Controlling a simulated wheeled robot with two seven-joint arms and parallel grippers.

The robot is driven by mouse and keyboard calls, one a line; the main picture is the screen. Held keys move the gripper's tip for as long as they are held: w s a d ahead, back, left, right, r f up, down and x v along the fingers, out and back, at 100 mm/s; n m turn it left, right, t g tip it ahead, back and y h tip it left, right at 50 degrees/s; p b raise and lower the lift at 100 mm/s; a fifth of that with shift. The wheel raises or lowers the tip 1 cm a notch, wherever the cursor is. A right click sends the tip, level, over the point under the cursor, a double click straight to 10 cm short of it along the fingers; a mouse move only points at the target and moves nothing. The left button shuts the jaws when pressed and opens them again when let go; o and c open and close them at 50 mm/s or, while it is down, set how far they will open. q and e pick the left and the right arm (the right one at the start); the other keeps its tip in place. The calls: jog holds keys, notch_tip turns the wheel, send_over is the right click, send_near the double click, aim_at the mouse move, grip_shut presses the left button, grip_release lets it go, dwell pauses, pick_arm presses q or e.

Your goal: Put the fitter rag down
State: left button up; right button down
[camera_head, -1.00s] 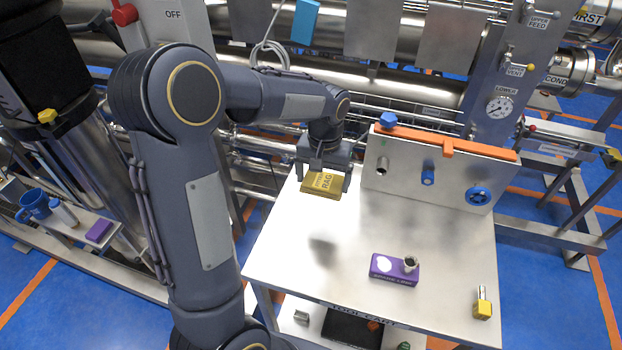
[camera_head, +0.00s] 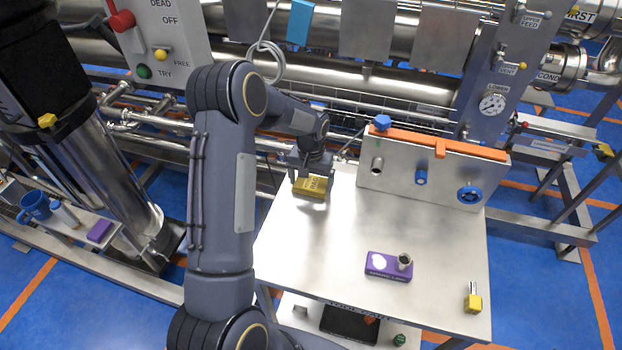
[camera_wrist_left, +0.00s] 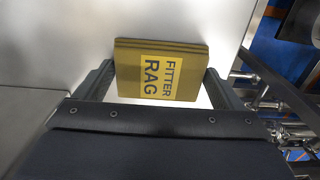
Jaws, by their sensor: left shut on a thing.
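The fitter rag (camera_head: 310,187) is a folded mustard-yellow block with a yellow label. It is at the back left corner of the steel cart top (camera_head: 350,255). My left gripper (camera_head: 312,178) is shut on it, with a finger at each side. In the left wrist view the rag (camera_wrist_left: 160,70) sits between the two fingers, its label reading FITTER RAG. The rag is at or just above the cart top; I cannot tell whether it touches. My right gripper is not in view.
A purple box (camera_head: 388,266) with a small metal fitting on it lies mid-cart. A yellow padlock-like piece (camera_head: 473,298) stands at the front right. A steel panel (camera_head: 425,175) with blue knobs stands along the back.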

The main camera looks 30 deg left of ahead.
pick_arm(q)
jog(key=shift+f, duration=0.25)
jog(key=o, duration=0.8)
jog(key=shift+r, duration=0.1)
jog(key=shift+c, duration=0.2)
jog(key=shift+r, duration=0.15)
